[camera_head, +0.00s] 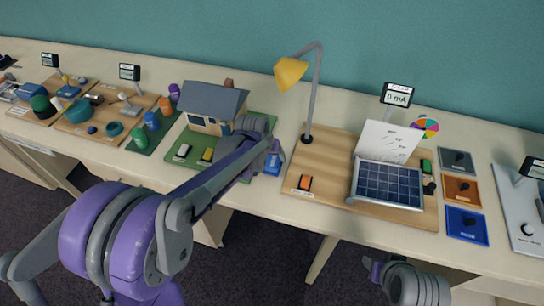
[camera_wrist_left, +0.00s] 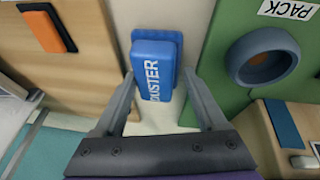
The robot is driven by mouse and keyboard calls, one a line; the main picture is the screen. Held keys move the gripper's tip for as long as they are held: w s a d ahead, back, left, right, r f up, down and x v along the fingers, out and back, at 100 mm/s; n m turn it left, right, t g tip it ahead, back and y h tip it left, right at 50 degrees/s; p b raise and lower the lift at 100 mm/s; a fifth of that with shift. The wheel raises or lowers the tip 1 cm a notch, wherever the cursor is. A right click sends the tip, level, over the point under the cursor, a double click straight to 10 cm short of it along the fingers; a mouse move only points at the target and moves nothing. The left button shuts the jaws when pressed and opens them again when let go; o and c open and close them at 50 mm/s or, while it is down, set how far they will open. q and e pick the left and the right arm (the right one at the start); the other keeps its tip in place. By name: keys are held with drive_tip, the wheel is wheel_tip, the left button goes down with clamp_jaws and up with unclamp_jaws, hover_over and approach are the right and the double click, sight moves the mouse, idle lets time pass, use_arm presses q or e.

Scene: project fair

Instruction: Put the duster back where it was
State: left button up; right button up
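The blue duster, marked DUSTER, lies between the two fingers of my left gripper in the left wrist view (camera_wrist_left: 153,72). In the head view the duster (camera_head: 272,164) shows on the pale table strip between the green house board and the wooden lamp board. My left gripper (camera_wrist_left: 160,76) points down at it, with its fingers open on either side and a narrow gap visible at each side. The arm hides part of this spot in the head view. My right gripper (camera_head: 374,269) is low at the bottom of the head view, away from the table top; its fingers are unclear.
The model house (camera_head: 212,108) stands left of the duster. The wooden board (camera_head: 330,150) at right carries a yellow lamp (camera_head: 291,72), an orange switch (camera_head: 305,183) and a solar panel (camera_head: 388,184). Coloured cards lie further right. The table's front edge (camera_head: 258,208) is near.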

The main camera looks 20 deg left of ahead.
use_arm(q)
drive_tip(key=shift+r, duration=0.1)
drive_tip(key=shift+s+r, duration=0.1)
drive_tip(key=shift+r, duration=0.15)
drive_tip(key=v, duration=1.1)
drive_tip(key=s+f, duration=0.2)
drive_tip(key=s, duration=0.9)
drive_tip(key=s+a+f+m+t+y, duration=0.1)
drive_tip(key=s+f, duration=0.2)
drive_tip(key=s, duration=0.8)
drive_tip(key=shift+f+p, duration=0.3)
drive_tip(key=shift+p, duration=0.15)
